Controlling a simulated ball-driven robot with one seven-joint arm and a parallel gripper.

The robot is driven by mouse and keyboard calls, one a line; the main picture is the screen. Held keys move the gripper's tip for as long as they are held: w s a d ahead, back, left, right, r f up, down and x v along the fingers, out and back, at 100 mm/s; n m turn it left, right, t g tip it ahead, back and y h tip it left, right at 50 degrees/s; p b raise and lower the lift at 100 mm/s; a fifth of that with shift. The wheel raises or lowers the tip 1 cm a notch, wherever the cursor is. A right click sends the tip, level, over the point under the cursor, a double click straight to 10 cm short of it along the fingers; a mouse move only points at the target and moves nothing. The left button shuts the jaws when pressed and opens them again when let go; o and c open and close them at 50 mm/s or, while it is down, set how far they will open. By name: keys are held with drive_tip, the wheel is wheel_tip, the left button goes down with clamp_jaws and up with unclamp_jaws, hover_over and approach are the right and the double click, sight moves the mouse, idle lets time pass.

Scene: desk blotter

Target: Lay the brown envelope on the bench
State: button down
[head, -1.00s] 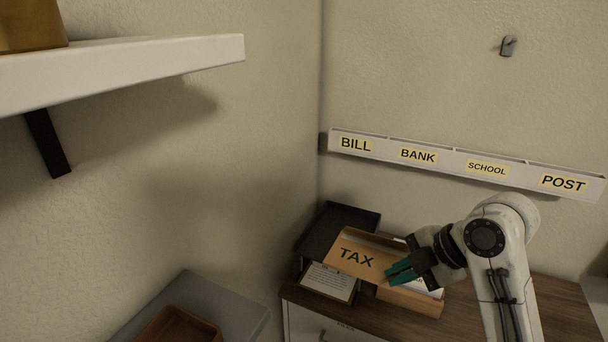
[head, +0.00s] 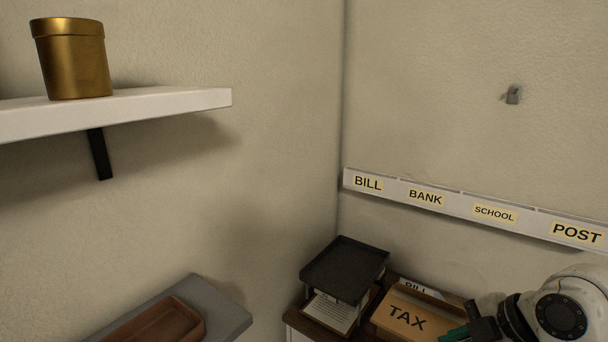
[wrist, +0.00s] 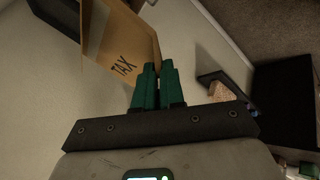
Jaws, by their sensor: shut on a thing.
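The brown envelope (head: 406,318), marked TAX, is at the lower right of the head view. My gripper (head: 456,332) is shut on its right edge. In the wrist view the envelope (wrist: 116,40) extends up and left from the green fingertips (wrist: 157,72) of my gripper. A grey slab (head: 216,310) at the lower left may be the bench; its lower part is cut off by the frame. Whether the envelope touches anything beneath it cannot be told.
A brown wooden tray (head: 156,335) sits on the grey slab. A black letter tray (head: 345,266) stands left of the envelope, on a wooden cabinet top. A wall rack (head: 470,208) reads BILL, BANK, SCHOOL, POST. A white shelf (head: 160,103) holds a gold pot (head: 73,62).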

wheel_tip(320, 180, down, 18)
drive_tip(key=s+a+m+t+h, duration=0.25)
drive_tip(key=m+h, duration=0.45)
drive_tip(key=m, duration=0.6)
drive_tip(key=s+a+f+m+g+h, duration=0.3)
drive_tip(key=s+f+m+h, duration=0.1)
drive_tip(key=s+f+m, duration=0.3)
drive_tip(key=shift+s+f+m, duration=0.2)
drive_tip(key=shift+f+m, duration=0.35)
drive_tip(key=shift+m, duration=0.25)
